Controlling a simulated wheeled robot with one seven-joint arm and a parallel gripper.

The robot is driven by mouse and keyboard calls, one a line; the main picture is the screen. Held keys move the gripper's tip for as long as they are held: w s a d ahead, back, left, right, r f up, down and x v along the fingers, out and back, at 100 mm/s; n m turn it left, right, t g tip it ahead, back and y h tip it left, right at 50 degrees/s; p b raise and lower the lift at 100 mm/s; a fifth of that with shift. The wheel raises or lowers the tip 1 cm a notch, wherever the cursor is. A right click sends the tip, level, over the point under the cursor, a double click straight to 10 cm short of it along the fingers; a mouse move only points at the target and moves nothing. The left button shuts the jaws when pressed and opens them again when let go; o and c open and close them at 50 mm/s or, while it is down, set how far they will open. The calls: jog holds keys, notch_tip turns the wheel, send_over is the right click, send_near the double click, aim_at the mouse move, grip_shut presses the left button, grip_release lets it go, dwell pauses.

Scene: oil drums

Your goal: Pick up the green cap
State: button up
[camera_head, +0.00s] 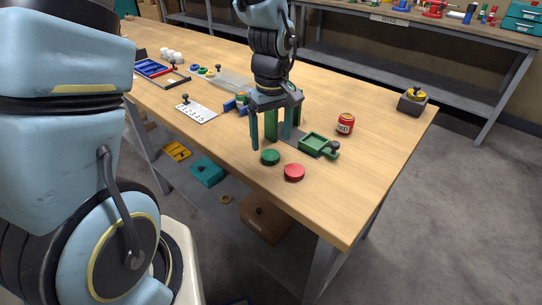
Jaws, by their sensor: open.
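The green cap (270,157) is a small round disc lying flat near the front edge of the wooden table (225,137). A red cap (293,172) lies just to its right. My gripper (272,144) points down above the table, behind and above the green cap in the picture. Its two fingers are apart, and I see nothing held between them. The green cap is in full view and looks clear of the fingers, though the exact gap is hard to tell.
A green tray with a dark knob (315,143) and a red can (345,123) stand to the right of my gripper. A white numbered plate (196,111) lies to the left. A dark box with a yellow top (412,101) sits at the far right corner. The table's right front is clear.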

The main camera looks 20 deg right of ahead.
aim_at(271, 156)
notch_tip(271, 156, down, 5)
jog(key=shift+s+r+p, duration=0.1)
jog(key=shift+s+p, duration=0.05)
jog(key=shift+p, duration=0.45)
jog(key=c, duration=1.4)
jog(key=shift+r, duration=0.2)
